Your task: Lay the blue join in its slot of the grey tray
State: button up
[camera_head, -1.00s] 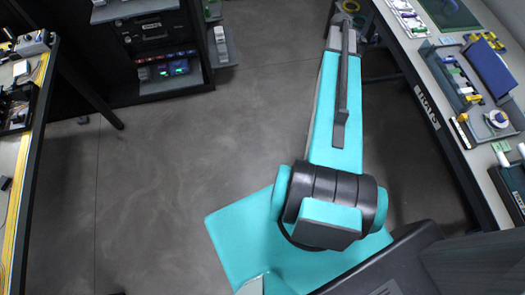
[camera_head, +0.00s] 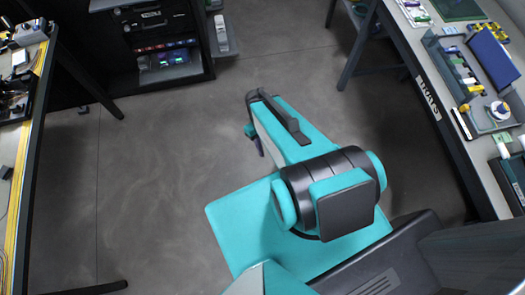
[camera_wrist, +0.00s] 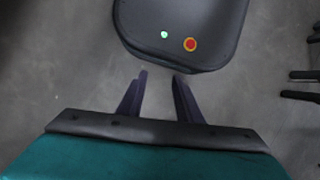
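My gripper shows in the wrist view (camera_wrist: 159,82) with its two dark fingers apart and nothing visible between them. In the head view my arm hides most of it; only a small dark tip (camera_head: 258,146) shows above the bare floor. I cannot make out the blue join in either view. A grey workstation tray (camera_head: 492,126) with a blue panel and small parts lies on the right bench, but I cannot tell whether it is the task's grey tray.
The right bench (camera_head: 428,62) holds several tools and parts. A left bench (camera_head: 41,70) carries equipment. A dark cabinet (camera_head: 170,75) with lit devices stands at the back, and a grey stool (camera_head: 365,45) stands beside the right bench. The floor (camera_head: 150,190) between is clear.

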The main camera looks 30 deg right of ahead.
jog(key=s+a+f+m+g, duration=0.1)
jog(key=s+a+m, duration=0.1)
jog(key=s+a, duration=0.3)
jog(key=s, duration=0.2)
jog(key=shift+s+f, duration=0.25)
jog(key=shift+s, duration=0.05)
dwell(0.5)
